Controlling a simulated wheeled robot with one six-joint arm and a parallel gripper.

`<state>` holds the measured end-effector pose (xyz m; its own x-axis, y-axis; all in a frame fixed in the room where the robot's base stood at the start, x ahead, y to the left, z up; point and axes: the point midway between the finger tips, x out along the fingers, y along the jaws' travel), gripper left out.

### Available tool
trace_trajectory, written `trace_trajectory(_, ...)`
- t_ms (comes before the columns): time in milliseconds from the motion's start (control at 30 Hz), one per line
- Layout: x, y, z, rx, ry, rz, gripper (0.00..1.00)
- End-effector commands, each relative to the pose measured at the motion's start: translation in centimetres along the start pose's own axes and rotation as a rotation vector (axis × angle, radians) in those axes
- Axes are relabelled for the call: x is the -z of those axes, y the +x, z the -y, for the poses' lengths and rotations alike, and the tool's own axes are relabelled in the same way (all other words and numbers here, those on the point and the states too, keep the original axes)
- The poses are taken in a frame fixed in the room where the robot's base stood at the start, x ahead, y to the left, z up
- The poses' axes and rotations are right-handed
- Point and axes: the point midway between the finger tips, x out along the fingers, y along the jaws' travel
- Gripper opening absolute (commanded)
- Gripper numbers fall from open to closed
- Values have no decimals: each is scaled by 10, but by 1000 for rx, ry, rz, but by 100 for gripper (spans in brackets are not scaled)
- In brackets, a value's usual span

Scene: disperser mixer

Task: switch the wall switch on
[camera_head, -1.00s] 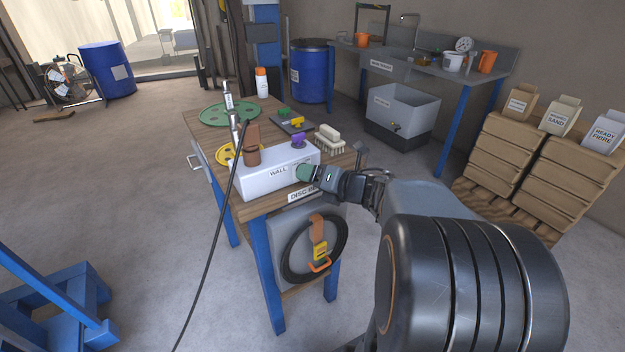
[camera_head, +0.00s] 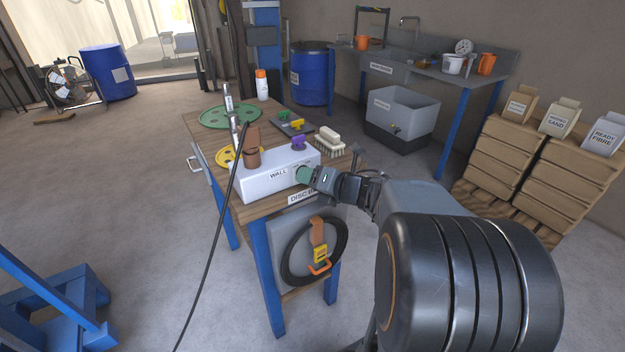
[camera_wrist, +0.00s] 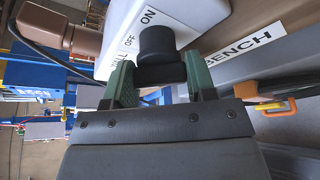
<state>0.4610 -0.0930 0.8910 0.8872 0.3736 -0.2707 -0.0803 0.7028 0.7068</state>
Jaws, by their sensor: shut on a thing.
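The wall switch is a white box (camera_head: 262,180) lettered "WALL" on the wooden bench. In the wrist view its white face (camera_wrist: 186,14) shows the words "OFF" and "ON" beside a black rotary knob (camera_wrist: 157,46). The knob lies closer to "ON" than "OFF" lettering in the picture, but its pointing direction is not clear. My gripper (camera_wrist: 160,82) has its green fingers on either side of the knob's dark base, shut on it. In the head view my gripper (camera_head: 304,176) is at the box's front right end, hiding the knob.
A brown plug (camera_head: 252,150) with a black cable stands at the box's back left. A brush (camera_head: 329,142) and a purple-handled piece (camera_head: 298,142) lie behind the box. A coiled cable (camera_head: 288,262) hangs on the bench's front. Open floor lies to the left.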

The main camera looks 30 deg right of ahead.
Motion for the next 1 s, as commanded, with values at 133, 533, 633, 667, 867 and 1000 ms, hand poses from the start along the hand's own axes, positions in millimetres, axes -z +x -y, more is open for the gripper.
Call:
trace_trajectory(133,0,0,0,-1,5,0,27)
trace_trajectory(533,0,0,2,-76,188,0,27)
trace_trajectory(633,1,0,2,-112,274,0,27)
trace_trajectory(667,1,0,2,-124,301,-1,27)
trace_trajectory(867,2,1,2,-196,477,-1,27)
trace_trajectory(1000,2,1,3,-248,600,-1,27)
